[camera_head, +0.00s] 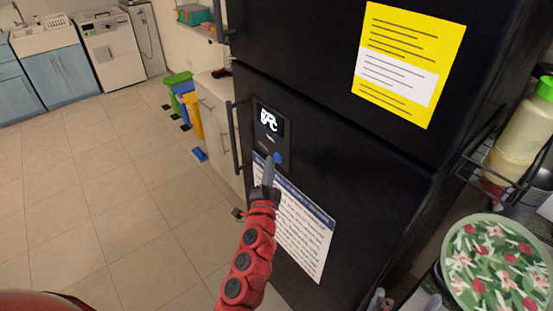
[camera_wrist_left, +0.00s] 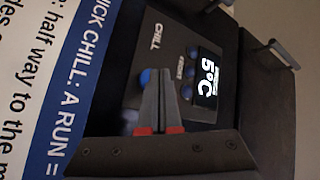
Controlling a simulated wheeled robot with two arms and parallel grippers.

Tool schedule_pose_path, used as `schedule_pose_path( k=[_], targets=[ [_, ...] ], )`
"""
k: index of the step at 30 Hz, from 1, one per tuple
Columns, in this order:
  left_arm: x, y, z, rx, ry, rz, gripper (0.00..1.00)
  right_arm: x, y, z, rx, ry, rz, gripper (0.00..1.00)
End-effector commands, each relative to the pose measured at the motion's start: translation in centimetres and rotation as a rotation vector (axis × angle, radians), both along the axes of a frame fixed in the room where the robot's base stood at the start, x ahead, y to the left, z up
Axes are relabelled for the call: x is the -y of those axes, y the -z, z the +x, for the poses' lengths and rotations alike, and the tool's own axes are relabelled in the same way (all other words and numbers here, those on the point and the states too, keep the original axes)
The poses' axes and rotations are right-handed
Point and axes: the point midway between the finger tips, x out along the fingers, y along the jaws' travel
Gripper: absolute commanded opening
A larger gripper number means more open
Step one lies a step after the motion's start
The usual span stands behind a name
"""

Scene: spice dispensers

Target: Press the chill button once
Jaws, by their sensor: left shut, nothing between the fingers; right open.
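The black fridge (camera_head: 340,140) has a control panel (camera_head: 285,118) with a lit display (camera_head: 269,120). My left gripper (camera_head: 269,162) is shut and empty, its tips at the panel's lower part beside a blue button (camera_head: 278,157). In the left wrist view, the display (camera_wrist_left: 208,76) reads 5°C. The label CHILL (camera_wrist_left: 153,36) lies in line with a bright blue button (camera_wrist_left: 145,78), just left of my left fingertips (camera_wrist_left: 158,72), which partly cover it. I cannot tell whether they touch it.
A white notice with a blue header (camera_head: 305,235) is below the panel, and a yellow notice (camera_head: 440,45) is higher up. A fridge handle (camera_head: 234,140) stands out left of the panel. A bottle rack (camera_head: 480,165) and a floral plate (camera_head: 495,265) are at right. The floor at left is open.

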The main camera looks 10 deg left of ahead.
Motion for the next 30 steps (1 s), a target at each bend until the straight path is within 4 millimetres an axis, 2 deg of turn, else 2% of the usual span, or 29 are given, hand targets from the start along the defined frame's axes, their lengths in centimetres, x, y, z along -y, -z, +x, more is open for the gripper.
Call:
schedule_pose_path(
  k=[30],
  targets=[
    [0.44, -0.02, 0.54, 0.001, 0.001, 0.0, 0.0, 0.0, 0.47, 0.0, 0.0, 0.0, 0.0, 1.0]
  ],
)
